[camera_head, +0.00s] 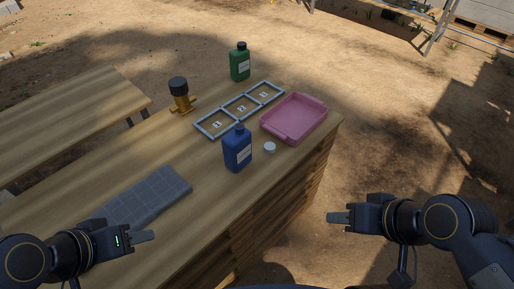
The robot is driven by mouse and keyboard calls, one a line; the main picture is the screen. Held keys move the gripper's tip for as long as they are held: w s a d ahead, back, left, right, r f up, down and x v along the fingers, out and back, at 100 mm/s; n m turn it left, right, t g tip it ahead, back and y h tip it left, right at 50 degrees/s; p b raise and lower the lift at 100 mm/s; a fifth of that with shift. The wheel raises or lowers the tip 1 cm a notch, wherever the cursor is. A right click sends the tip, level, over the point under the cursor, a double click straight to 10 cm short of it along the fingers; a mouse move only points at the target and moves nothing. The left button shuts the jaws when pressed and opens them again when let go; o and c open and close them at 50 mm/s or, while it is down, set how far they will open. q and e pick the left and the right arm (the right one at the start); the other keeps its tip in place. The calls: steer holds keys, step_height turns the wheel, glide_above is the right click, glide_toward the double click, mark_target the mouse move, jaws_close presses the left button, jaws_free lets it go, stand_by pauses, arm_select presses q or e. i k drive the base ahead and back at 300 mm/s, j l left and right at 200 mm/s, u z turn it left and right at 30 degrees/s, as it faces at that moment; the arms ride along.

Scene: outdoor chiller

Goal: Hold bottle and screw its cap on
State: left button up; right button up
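A blue bottle (237,151) with a pale label stands upright on the wooden table, its neck at the top. A small white cap (270,147) lies on the table just right of the bottle, apart from it. A green bottle (240,64) with a dark cap stands upright further back. My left gripper (143,237) is at the table's near left, away from the bottle. My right gripper (338,217) is off the table's right side, away from the cap. Both grippers are seen side-on, so their finger gaps do not show clearly. Nothing shows in either one.
A pink tray (315,124) stands right of a numbered three-cell frame (204,133). A brass piece with a black top (180,92) stands at the back left. A grey mat (155,192) lies near the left gripper. The table's front middle is clear.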

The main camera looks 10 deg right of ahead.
mark_target(237, 145)
steer(key=l+u, duration=0.1)
steer(key=u, duration=0.4)
steer(key=l+u, duration=0.1)
steer(key=u, duration=0.35)
steer(key=l+u, duration=0.1)
steer(key=u, duration=0.4)
steer(key=l+u, duration=0.3)
steer(key=l, duration=0.15)
steer(key=k+l+u, duration=0.15)
steer(key=l+u, duration=0.15)
steer(key=k+l+u, duration=0.25)
steer(key=l, duration=0.25)
steer(key=k+l, duration=0.15)
steer(key=l, duration=0.25)
steer(key=k+l+u, duration=0.1)
steer(key=l, duration=0.25)
